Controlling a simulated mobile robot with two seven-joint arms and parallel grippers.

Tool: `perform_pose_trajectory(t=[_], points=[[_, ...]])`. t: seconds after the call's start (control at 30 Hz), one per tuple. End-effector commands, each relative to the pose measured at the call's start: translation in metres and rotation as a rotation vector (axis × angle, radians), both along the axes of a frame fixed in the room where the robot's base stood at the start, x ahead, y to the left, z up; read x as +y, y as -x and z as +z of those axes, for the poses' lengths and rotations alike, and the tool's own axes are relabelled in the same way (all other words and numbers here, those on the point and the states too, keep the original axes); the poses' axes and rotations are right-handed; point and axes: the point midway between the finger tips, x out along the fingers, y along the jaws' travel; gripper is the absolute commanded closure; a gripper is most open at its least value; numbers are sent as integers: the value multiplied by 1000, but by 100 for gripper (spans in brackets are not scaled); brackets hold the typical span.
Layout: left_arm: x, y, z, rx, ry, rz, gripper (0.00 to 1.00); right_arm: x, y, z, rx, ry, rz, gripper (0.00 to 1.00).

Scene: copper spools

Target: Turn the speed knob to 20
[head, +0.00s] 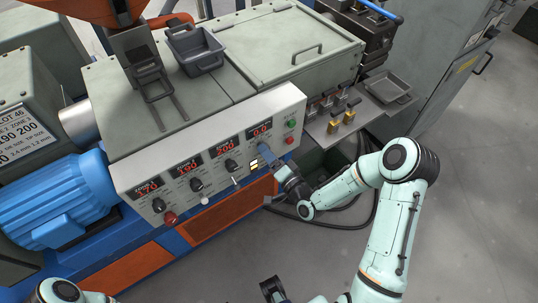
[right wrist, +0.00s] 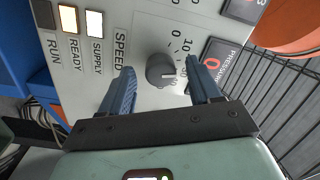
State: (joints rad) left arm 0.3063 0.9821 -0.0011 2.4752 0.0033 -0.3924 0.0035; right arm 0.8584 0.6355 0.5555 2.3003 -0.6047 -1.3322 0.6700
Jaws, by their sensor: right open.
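The speed knob (right wrist: 161,70) is a round dark grey knob on the pale panel, beside the word SPEED and a printed scale in the right wrist view. A short light mark on it points roughly right; the number it meets is unclear, as a finger covers part of the scale. My right gripper (right wrist: 163,88) is open, with one blue finger on each side of the knob and visible gaps to it. In the head view the right gripper (head: 267,154) is at the panel's right part and hides the knob. My left gripper (head: 273,290) is at the bottom edge, partly cut off.
The control panel (head: 140,178) carries several other knobs, red displays, a red button (head: 170,218) and a green button (head: 291,123). The rightmost display (head: 261,129) seems to read 0.0. A shelf with a grey tray (head: 388,87) stands right of the panel. The floor in front is clear.

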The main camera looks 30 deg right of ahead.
Motion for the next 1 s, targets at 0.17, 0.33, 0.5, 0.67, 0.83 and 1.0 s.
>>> perform_pose_trajectory(t=[0.17,0.33,0.5,0.67,0.83,1.0], points=[[0,0,0,0,0,0,2,-1,7,-1,2,0,0,37],[0,0,-2,-3,0,1,2,-4,36,-2,4,1,-2,37],[0,-1,-5,-7,-2,1,2,-9,79,-4,5,0,-2,37],[0,-4,24,-2,1,-1,2,-11,99,1,5,-5,-3,37],[0,-9,45,-4,2,-3,2,-12,117,0,4,-4,-2,37],[0,-14,57,-9,2,-2,2,-13,129,-2,1,-1,-1,37]])
